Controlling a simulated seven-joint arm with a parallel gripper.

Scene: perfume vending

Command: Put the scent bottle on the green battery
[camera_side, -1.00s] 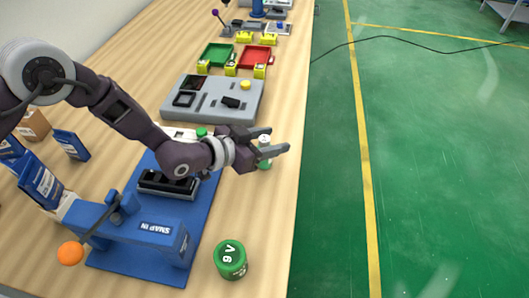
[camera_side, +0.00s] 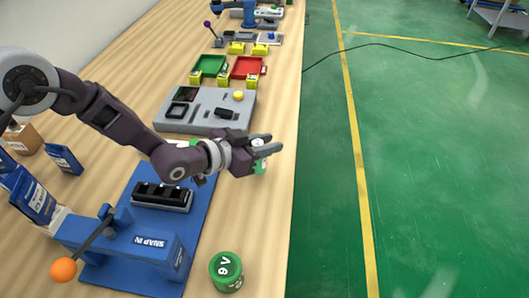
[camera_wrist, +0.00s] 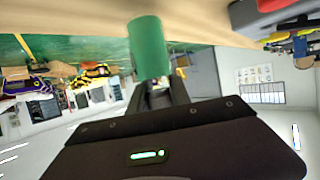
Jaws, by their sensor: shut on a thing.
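The scent bottle (camera_side: 259,167) is a small green cylinder with a pale top, at the right edge of the wooden table in the side view. My gripper (camera_side: 266,148) is shut on it, and the fingers hide part of it. In the wrist view the bottle shows as a plain green cylinder (camera_wrist: 148,45) between my finger ends. Whether it touches the table is hard to tell. The green battery (camera_side: 227,271), a squat round can marked 9 V, stands on the table nearer the side camera, with nothing on top.
A blue snap-in fixture (camera_side: 150,245) with a black holder and an orange-knobbed lever stands left of the battery. A grey panel (camera_side: 190,122) lies behind my gripper.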

